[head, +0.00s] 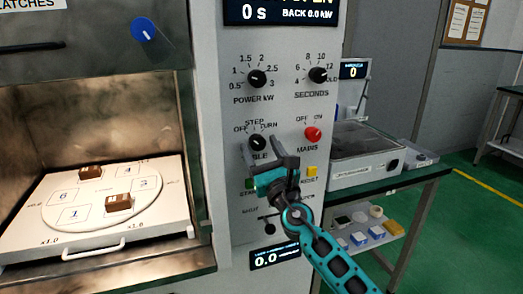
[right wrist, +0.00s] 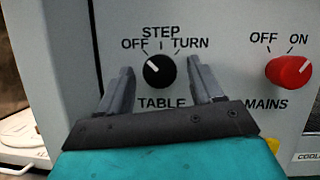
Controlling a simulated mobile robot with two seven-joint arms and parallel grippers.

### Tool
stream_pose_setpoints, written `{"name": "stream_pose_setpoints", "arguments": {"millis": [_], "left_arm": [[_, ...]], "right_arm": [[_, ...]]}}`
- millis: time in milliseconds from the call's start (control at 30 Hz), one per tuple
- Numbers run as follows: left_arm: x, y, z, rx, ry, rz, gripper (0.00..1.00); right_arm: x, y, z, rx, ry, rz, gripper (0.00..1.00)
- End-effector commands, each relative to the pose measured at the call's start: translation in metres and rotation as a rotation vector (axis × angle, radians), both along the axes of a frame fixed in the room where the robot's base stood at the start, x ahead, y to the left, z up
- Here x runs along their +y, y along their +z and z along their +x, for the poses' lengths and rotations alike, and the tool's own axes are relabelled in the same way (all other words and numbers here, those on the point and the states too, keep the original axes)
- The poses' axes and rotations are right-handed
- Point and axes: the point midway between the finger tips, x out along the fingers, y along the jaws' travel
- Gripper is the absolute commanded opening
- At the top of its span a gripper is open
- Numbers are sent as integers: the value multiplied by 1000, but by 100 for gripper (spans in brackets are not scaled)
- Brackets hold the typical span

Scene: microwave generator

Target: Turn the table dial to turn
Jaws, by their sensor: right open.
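The table dial (head: 257,143) is a round black knob on the grey control panel, with OFF, STEP and TURN marked above it. In the right wrist view the dial (right wrist: 160,72) has its white mark pointing up and left, towards OFF. My right gripper (head: 270,155) is in front of the panel at the dial. Its jaws are open, with one finger on the left and one on the right of the knob in the wrist view. I cannot tell whether either finger touches the knob. The gripper hides part of the TABLE label in the head view. My left gripper is not in view.
The red mains knob (head: 313,134) is close on the right. The power knob (head: 257,78) and seconds knob (head: 318,75) are above. A yellow button (head: 311,170) is below right. The open chamber at left holds a white tray (head: 30,224) with two brown blocks.

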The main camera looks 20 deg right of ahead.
Motion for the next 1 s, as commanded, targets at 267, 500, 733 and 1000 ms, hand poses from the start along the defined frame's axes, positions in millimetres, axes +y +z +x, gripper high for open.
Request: {"name": "stream_pose_setpoints", "arguments": {"millis": [267,500,733,1000], "left_arm": [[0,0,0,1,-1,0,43],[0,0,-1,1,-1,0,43],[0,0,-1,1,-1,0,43],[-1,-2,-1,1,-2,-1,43]], "right_arm": [[0,0,0,0,0,0,48],[0,0,0,0,0,0,25],[0,0,0,0,-1,1,9],[1,-1,-1,2,0,52,9]]}}
